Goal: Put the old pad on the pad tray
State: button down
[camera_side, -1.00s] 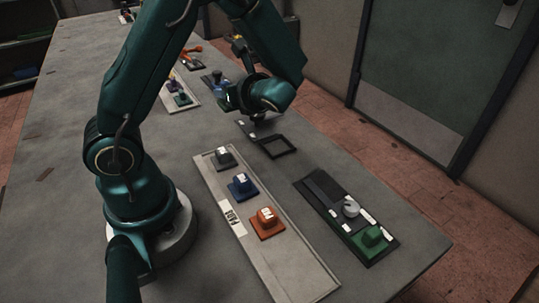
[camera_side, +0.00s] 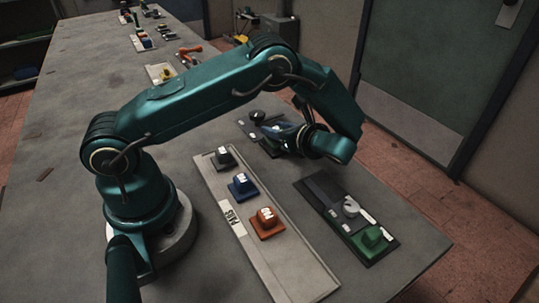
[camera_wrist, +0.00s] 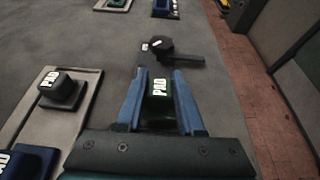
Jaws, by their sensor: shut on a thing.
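My gripper (camera_wrist: 159,76) is shut on a dark, greenish pad (camera_wrist: 158,88) with a white PAD label, held between blue fingers. In the side view, my gripper (camera_side: 282,132) is over the black fixture (camera_side: 246,124) and hides most of it; the held pad is hard to make out there. I cannot tell whether the pad touches the fixture. The long light-grey pad tray (camera_side: 285,262), marked PADS, lies nearer the camera. It bears a dark grey pad (camera_side: 223,157), a blue pad (camera_side: 242,185) and an orange pad (camera_side: 266,222). The tray's far end also shows in the wrist view (camera_wrist: 90,85).
A black fixture (camera_side: 322,186) with a white round part (camera_side: 350,207) and a green block (camera_side: 372,239) lies right of the tray. A black knob (camera_wrist: 161,46) stands just beyond my fingers. More trays stand farther along the table. The tray's near end is bare.

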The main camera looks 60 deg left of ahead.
jog(key=shift+f, duration=0.6)
jog(key=c, duration=0.5)
grip_release()
